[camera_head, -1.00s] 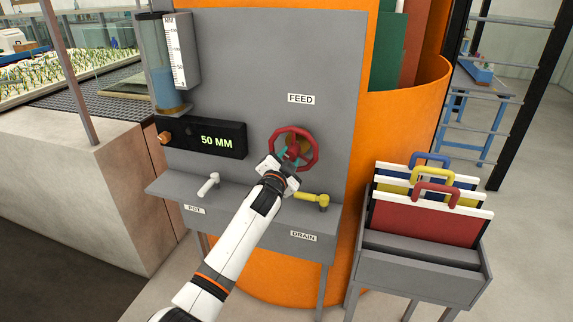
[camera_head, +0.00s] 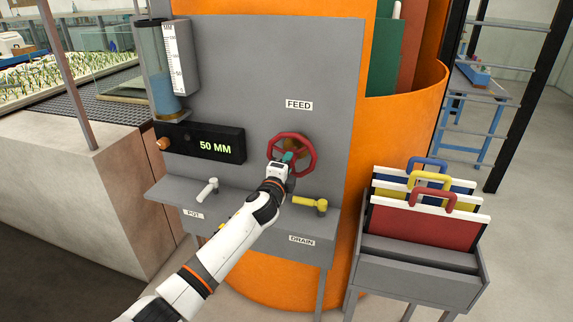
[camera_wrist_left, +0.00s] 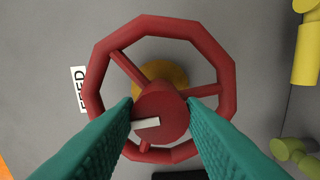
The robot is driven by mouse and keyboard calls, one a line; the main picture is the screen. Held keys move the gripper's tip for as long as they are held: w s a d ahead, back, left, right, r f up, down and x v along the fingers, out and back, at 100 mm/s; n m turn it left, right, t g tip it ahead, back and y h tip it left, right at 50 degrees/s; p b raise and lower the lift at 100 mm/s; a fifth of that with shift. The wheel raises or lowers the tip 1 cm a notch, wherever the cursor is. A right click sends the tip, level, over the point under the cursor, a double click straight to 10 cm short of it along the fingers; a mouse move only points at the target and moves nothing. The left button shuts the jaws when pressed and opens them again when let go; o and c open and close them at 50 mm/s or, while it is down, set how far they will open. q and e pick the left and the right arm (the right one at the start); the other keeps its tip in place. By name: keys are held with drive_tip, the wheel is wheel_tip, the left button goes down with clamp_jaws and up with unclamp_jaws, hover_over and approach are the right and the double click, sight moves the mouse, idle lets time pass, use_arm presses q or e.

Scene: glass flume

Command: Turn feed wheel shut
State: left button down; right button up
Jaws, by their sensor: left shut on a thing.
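The red feed wheel (camera_head: 311,157) is on the grey upright panel under the FEED label (camera_head: 299,105). In the left wrist view its rim, spokes and round hub (camera_wrist_left: 160,112) with a white mark show. My left gripper (camera_head: 287,158) is at the wheel's middle, its teal fingers on either side of the hub in the left wrist view (camera_wrist_left: 160,104). It is shut on the wheel. The arm hides the wheel's lower left in the head view. The display (camera_head: 215,146) reads 50 MM. My right gripper is out of view.
A yellow lever (camera_head: 309,203) by the DRAIN label and a white lever (camera_head: 208,191) by the POT label sit on the ledge below. A rack (camera_head: 419,275) of coloured handled panels stands at right. A clear tube (camera_head: 156,55) with a scale is at upper left.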

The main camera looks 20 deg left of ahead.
use_arm(q)
drive_tip(key=shift+m, duration=0.6)
drive_tip(key=c, duration=0.9)
unclamp_jaws()
drive_tip(key=shift+c, duration=0.2)
drive_tip(key=shift+s, duration=0.1)
drive_tip(key=s+b, duration=0.1)
drive_tip(key=s, duration=1)
drive_tip(key=shift+s+a, duration=0.2)
drive_tip(key=shift+s, duration=0.15)
